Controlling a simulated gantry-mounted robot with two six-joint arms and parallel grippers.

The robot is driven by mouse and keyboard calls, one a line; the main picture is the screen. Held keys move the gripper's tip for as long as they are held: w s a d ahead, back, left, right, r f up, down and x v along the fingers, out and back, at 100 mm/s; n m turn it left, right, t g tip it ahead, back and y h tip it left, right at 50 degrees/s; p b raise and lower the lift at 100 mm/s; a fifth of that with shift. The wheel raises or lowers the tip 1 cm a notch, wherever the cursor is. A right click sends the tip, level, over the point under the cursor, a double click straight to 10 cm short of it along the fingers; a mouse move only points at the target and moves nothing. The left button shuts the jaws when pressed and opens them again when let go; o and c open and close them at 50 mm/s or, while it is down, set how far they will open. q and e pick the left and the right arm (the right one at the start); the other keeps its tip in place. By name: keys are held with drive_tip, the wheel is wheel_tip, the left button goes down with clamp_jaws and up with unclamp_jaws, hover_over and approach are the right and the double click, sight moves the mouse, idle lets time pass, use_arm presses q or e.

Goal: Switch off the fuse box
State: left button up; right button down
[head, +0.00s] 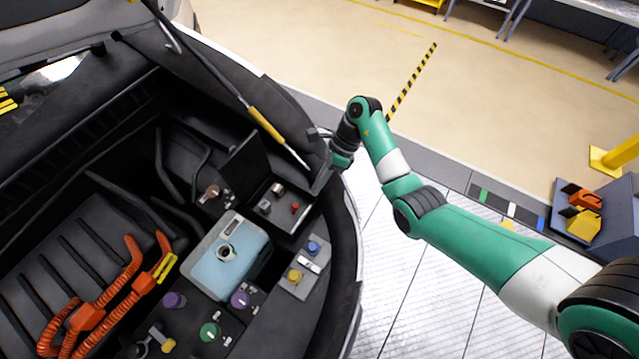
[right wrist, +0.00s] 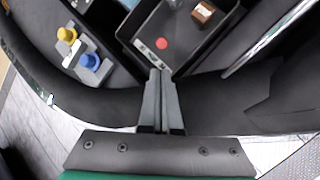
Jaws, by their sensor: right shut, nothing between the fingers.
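The fuse box (head: 286,223) is a black box in the engine bay with its dark lid (head: 246,166) standing open. Inside it are a red button (head: 295,207), a copper-coloured cylinder (head: 277,188) and a small grey part (head: 264,206). The right wrist view shows the box (right wrist: 183,52), its red button (right wrist: 162,43) and the copper cylinder (right wrist: 203,13) close beyond my fingertips. My right gripper (head: 318,188) is shut and empty at the box's right edge; its fingers (right wrist: 161,74) point toward the red button. Contact cannot be told. My left gripper is not in view.
A pale blue tank (head: 210,268) with an open neck sits beside the box. A panel with a blue knob (head: 314,247) and a yellow knob (head: 294,275) is nearby. A prop rod (head: 266,125) runs above the bay. Orange cables (head: 120,290) lie left.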

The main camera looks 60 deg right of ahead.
sight(295, 209)
drive_tip(key=b+x, duration=0.1)
drive_tip(key=x, duration=0.5)
